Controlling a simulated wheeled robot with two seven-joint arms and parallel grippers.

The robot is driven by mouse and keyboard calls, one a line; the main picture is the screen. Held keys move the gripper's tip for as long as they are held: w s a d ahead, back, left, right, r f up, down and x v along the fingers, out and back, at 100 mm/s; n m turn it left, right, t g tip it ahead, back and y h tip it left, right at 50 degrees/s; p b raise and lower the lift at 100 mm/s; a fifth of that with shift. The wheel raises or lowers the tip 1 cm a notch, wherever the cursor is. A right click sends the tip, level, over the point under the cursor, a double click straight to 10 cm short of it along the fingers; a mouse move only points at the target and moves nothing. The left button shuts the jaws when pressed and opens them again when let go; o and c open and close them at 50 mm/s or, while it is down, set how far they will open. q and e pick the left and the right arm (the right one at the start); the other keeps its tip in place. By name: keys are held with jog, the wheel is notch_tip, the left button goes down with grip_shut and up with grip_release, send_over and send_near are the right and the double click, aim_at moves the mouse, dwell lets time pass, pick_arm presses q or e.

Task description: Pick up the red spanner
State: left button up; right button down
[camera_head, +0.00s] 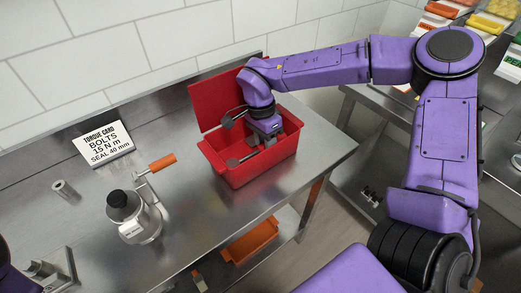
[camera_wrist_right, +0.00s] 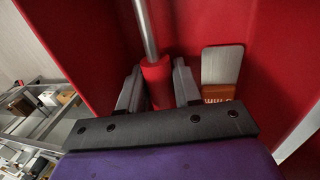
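A red handle with a bright metal shaft, which looks like the red spanner (camera_wrist_right: 157,82), lies inside the red toolbox in the right wrist view. My right gripper (camera_wrist_right: 157,92) has one finger on each side of the handle. The fingers are apart, with a gap on the left side; contact on the right side is unclear. In the head view the right gripper (camera_head: 236,141) reaches into the open red toolbox (camera_head: 250,174), its fingers spread. The spanner is not distinguishable there. My left gripper is not in view.
A metal piece with an orange lettered part (camera_wrist_right: 222,72) sits beside the right finger. The toolbox lid (camera_head: 213,98) stands open at the back. A metal depositor with an orange handle (camera_head: 162,162), a sign (camera_head: 103,144) and a small metal cylinder (camera_head: 65,190) stand left on the steel bench.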

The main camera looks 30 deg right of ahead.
jog(key=shift+r, duration=0.1)
notch_tip(320, 180, up, 18)
jog(key=c, duration=1.3)
grip_release()
grip_shut()
